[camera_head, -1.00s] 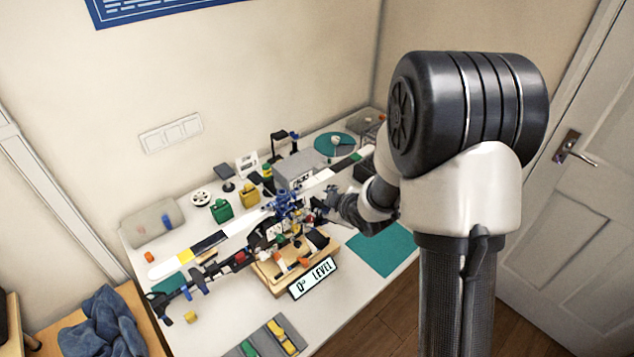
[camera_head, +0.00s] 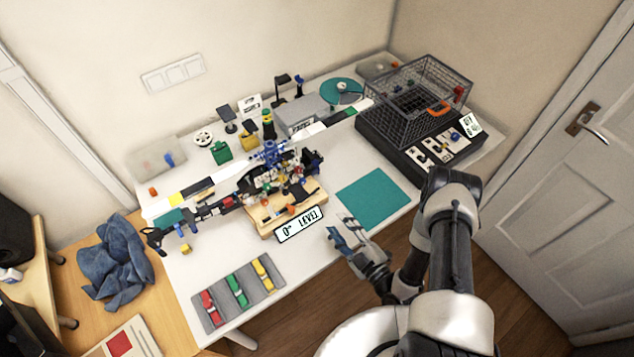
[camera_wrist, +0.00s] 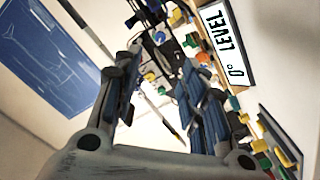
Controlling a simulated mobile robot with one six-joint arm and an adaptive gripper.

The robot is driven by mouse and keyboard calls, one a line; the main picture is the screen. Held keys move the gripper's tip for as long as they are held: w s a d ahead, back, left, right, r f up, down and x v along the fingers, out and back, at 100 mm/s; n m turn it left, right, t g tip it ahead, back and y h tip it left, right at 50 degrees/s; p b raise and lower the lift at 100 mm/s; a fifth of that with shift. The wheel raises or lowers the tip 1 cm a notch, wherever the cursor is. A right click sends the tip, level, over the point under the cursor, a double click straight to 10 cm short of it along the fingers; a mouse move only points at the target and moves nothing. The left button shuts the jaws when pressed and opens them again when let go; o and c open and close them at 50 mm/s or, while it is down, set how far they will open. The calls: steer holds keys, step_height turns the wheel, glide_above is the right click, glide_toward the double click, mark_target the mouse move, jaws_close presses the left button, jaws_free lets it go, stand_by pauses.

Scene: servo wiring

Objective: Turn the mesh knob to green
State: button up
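A wire mesh cage (camera_head: 415,98) stands on a black box (camera_head: 380,135) at the right back of the table. The front of the box carries a row of white control plates (camera_head: 437,150) with small dark knobs or switches and a blue knob (camera_head: 455,136). Their labels and settings are too small to read, so I cannot tell which is the mesh knob. My gripper (camera_head: 343,232) is at the table's front edge, left of and apart from the box. In the wrist view its two fingers (camera_wrist: 160,85) are spread with nothing held between them.
A wooden base (camera_head: 285,212) with a long beam, wiring and a "0° LEVEL" sign (camera_head: 299,224) is close to my gripper's left. A teal mat (camera_head: 375,198) lies clear between it and the box. A grey tray (camera_head: 238,292) with coloured pieces is front left.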

mark_target(304, 183)
steer(key=b+x, duration=0.1)
steer(key=x, duration=1.6)
steer(key=shift+w+a+b, duration=0.1)
steer(key=shift+a+b, duration=0.1)
steer(key=shift+b, duration=0.1)
steer(key=shift+c, duration=0.4)
jaws_close()
